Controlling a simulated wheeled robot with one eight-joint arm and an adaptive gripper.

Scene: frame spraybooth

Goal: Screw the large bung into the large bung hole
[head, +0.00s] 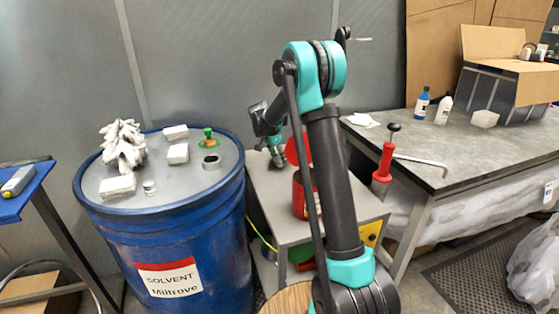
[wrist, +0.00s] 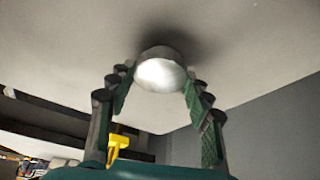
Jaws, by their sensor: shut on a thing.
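My gripper (wrist: 158,85) is shut on a round, silvery bung (wrist: 160,72), with a finger on each side of it. A pale flat surface with a dark shadow lies close beyond the bung; I cannot tell whether they touch. In the head view my gripper (head: 277,156) is low over the grey cart, right of the blue drum (head: 200,235), and the bung cannot be made out. The large bung hole (head: 211,161) is a dark opening at the right of the drum lid. A small silvery cap (head: 150,187) stands near the lid's front.
On the drum lid are a green fitting on a yellow disc (head: 208,138), white gloves (head: 123,146) and several white pads (head: 117,187). A red can (head: 303,195) stands on the cart (head: 270,204). A workbench (head: 450,150) with bottles and a red-handled tool stands right.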

